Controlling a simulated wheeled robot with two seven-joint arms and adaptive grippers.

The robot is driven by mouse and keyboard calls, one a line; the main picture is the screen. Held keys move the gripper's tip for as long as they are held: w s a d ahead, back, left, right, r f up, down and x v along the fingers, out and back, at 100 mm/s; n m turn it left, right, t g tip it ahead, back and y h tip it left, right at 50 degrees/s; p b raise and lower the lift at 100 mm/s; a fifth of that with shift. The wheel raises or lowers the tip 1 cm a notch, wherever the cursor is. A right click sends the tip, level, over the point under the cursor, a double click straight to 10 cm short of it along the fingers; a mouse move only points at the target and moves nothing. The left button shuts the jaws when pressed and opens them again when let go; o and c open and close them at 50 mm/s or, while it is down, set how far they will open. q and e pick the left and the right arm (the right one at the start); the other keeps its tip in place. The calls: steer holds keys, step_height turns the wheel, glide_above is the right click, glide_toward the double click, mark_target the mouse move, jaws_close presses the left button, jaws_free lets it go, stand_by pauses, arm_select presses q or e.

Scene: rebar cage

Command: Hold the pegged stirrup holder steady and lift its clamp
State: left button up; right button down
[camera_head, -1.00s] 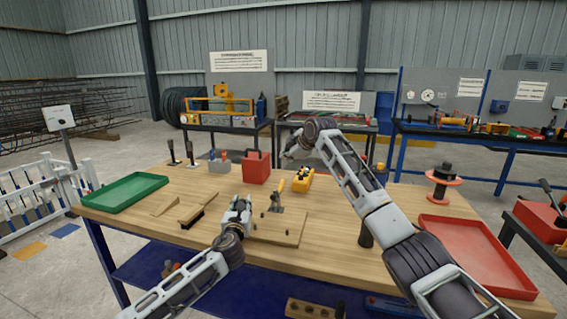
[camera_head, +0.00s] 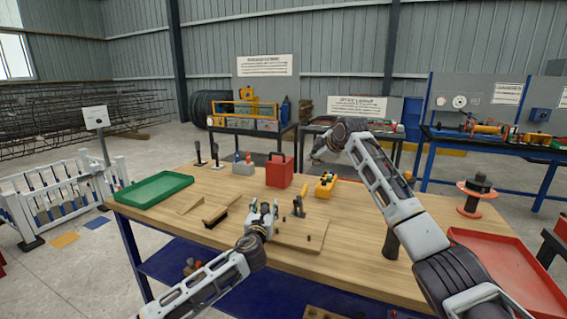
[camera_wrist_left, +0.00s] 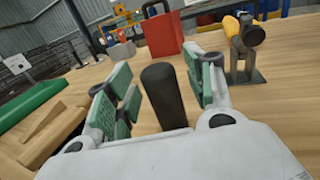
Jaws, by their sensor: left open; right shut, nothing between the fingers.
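The holder is a flat wooden board (camera_head: 312,238) with small dark pegs, lying on the bench. Its clamp (camera_head: 299,207) stands near the board's far edge, with an orange-yellow handle pointing up. In the left wrist view the clamp (camera_wrist_left: 243,68) is to the right, beyond the right finger. My left gripper (camera_head: 263,211) is open at the board's left side, left of the clamp. In the left wrist view a dark upright cylinder (camera_wrist_left: 165,95) shows between its spread fingers; I cannot tell whether they touch it. My right gripper (camera_head: 322,150) is shut and empty, raised beyond the clamp.
A red box (camera_head: 279,172) and a yellow tool (camera_head: 326,184) stand behind the clamp. A green tray (camera_head: 157,190) is at left, a red tray (camera_head: 505,268) at right. Wooden blocks (camera_head: 215,212) lie left of my left gripper. A dark post (camera_head: 391,245) stands near my right arm.

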arm_select(q)
steer(key=shift+s, duration=0.15)
steer(key=shift+s+a, duration=0.25)
steer(key=shift+s, duration=1.7)
steer(key=shift+s+a, duration=0.2)
steer(key=shift+s, duration=1.7)
steer(key=shift+s+a, duration=0.25)
steer(key=shift+s, duration=1.7)
steer(key=shift+r, duration=0.15)
step_height(320, 180, up, 9)
steer(key=p, duration=0.9)
steer(key=shift+f, duration=0.2)
steer(key=shift+r+p, duration=0.55)
